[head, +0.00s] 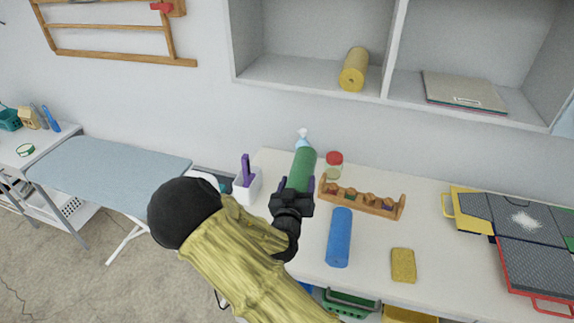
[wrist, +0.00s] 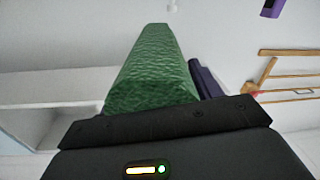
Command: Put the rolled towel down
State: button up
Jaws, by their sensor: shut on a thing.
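My gripper (head: 292,196) is shut on a green rolled towel (head: 301,167), holding it above the white table (head: 308,258). The green roll also fills the middle of the wrist view (wrist: 152,75), pointing away from my gripper (wrist: 165,113). A purple finger shows beside it there. A blue roll (head: 339,238) lies on the table to the right of my gripper. A yellow roll (head: 354,69) lies on the shelf above. The lower end of the green roll is hidden by my gripper in the head view.
A wooden rack (head: 362,201) stands behind the blue roll, near a red-lidded jar (head: 334,158). A yellow sponge (head: 403,265) lies to the right. A white holder (head: 246,187) stands left of my gripper. Trays (head: 535,262) cover the table's right end. The wall shelf (head: 300,74) overhangs the back.

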jog(key=s+d+f+n+y+p, duration=0.3)
jog(key=s+d+f+y+p, duration=0.1)
jog(key=d+f, duration=0.5)
jog(key=shift+s+f+t+y+p, duration=0.25)
jog(key=shift+f+p, duration=0.55)
jog(key=shift+f, duration=0.4)
jog(key=shift+w+d, duration=0.1)
jog(key=shift+d, duration=0.05)
